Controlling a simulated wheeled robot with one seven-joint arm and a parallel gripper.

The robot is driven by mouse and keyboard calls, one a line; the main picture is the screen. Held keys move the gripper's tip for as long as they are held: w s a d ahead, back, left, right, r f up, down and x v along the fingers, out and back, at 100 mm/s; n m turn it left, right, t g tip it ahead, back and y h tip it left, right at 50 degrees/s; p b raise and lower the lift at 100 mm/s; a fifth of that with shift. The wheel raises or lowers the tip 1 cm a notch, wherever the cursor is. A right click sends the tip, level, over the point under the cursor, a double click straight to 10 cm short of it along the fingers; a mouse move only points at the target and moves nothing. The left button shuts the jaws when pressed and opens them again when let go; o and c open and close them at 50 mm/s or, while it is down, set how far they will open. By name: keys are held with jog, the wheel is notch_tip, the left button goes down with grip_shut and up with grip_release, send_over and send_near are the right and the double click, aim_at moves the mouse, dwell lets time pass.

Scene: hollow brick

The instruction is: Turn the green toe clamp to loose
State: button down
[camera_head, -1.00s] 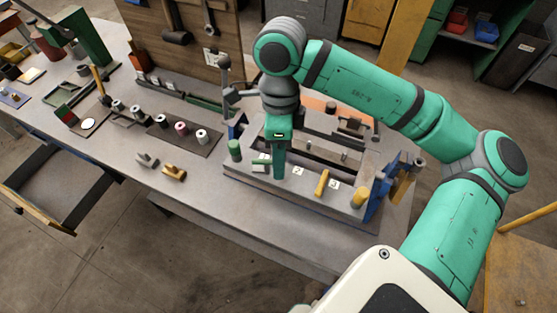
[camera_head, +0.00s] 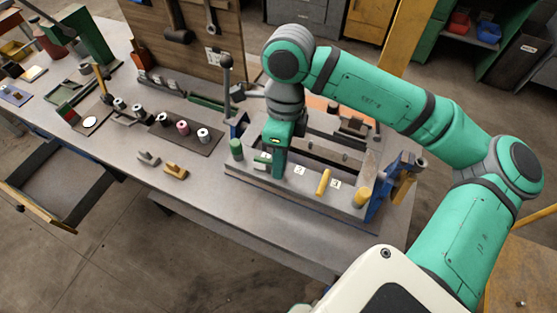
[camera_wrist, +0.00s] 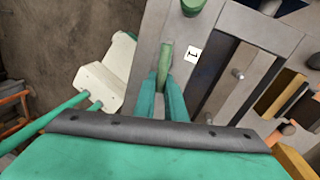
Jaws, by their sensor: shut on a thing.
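The green toe clamp (camera_wrist: 166,56) shows in the wrist view as a narrow green bar between my fingertips, beside a white number label (camera_wrist: 193,54). My gripper (camera_wrist: 164,88) is shut on it. In the head view my gripper (camera_head: 278,173) points down at the near left part of the fixture (camera_head: 345,213). There my fingers hide much of the clamp; a bit of pale green shows at their left. I cannot tell from these frames how far the clamp is turned.
A green cylinder (camera_head: 236,148) stands left of my gripper. A yellow bar (camera_head: 323,182) and a yellow cylinder (camera_head: 362,197) are to its right. A tall ball-topped lever (camera_head: 227,75) stands behind. The table front left of the fixture holds two small clamps (camera_head: 175,171).

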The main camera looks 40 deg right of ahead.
jog(key=shift+s+a+m, duration=0.1)
jog(key=shift+s+m, duration=0.2)
jog(key=shift+m, duration=0.8)
jog(key=c, duration=1.8)
grip_release()
jog(key=shift+r, duration=0.1)
jog(key=r, duration=0.3)
jog(key=d+r, duration=0.1)
jog(key=r, duration=0.6)
jog(key=shift+w+d+r, duration=0.2)
jog(key=shift+w+d, duration=0.2)
